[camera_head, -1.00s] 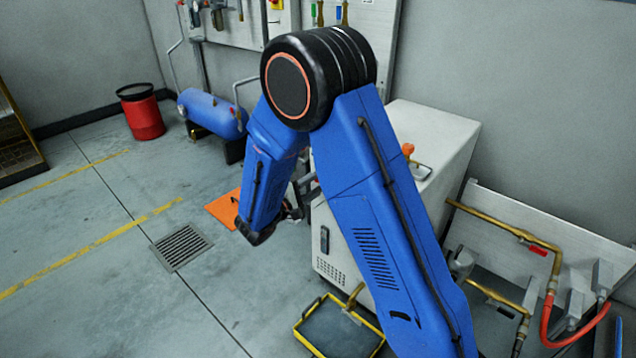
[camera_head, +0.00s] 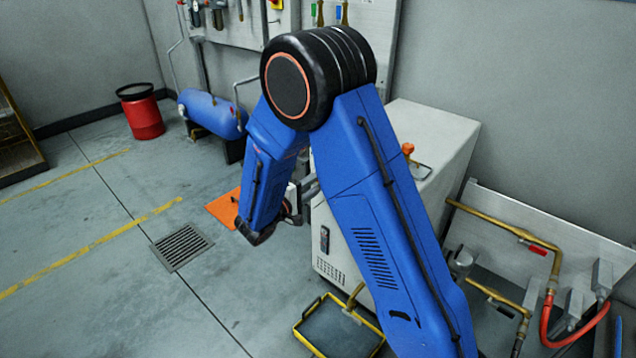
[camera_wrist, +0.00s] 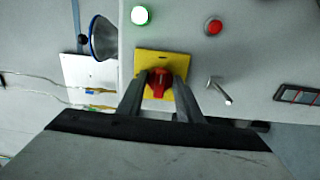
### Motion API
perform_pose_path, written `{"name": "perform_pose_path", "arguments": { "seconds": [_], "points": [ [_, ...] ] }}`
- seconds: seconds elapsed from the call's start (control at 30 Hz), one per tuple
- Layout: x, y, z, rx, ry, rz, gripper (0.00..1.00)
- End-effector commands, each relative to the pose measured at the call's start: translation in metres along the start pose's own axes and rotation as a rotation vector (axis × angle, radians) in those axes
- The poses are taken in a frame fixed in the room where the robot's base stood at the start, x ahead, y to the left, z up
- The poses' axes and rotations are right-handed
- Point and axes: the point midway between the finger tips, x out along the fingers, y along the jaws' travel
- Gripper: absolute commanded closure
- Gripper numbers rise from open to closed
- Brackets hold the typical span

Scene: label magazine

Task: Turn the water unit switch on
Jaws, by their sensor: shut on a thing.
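The water unit is the pale cabinet (camera_head: 430,135) behind my arm in the head view. Its switch is a red rotary knob (camera_wrist: 158,84) on a yellow square plate (camera_wrist: 146,60), seen in the wrist view. My gripper (camera_wrist: 159,90) has its two fingers on either side of the red knob and is shut on it. A lit green lamp (camera_wrist: 139,15) and a red button (camera_wrist: 213,27) sit on the panel near the switch. In the head view my arm hides the switch and most of my gripper.
A metal lever (camera_wrist: 220,91) sticks out right of the switch. A yellow-rimmed tray (camera_head: 311,348) lies on the floor before the cabinet. Brass pipes (camera_head: 505,227) stand at right. A blue tank (camera_head: 212,113) and red bin (camera_head: 143,115) stand at back left. Floor at left is clear.

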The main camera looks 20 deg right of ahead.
Motion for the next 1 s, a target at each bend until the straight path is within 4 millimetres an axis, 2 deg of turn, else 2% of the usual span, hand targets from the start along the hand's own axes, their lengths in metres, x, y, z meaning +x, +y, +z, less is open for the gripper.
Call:
{"name": "perform_pose_path", "arguments": {
  "seconds": [0.03,0.1,0.4,0.53,0.67,1.0],
  "points": [
    [-0.001,-0.002,0.001,-0.003,-0.001,-0.002,0.65],
    [-0.001,-0.001,0.001,-0.003,-0.001,-0.002,0.49],
    [-0.001,-0.001,0.0,-0.002,0.0,-0.001,0.49],
    [-0.007,-0.001,0.0,-0.001,0.001,-0.001,0.49],
    [-0.024,-0.001,-0.001,-0.001,0.003,-0.001,0.49],
    [-0.085,-0.001,-0.001,-0.001,0.004,-0.001,0.49]
  ]
}}
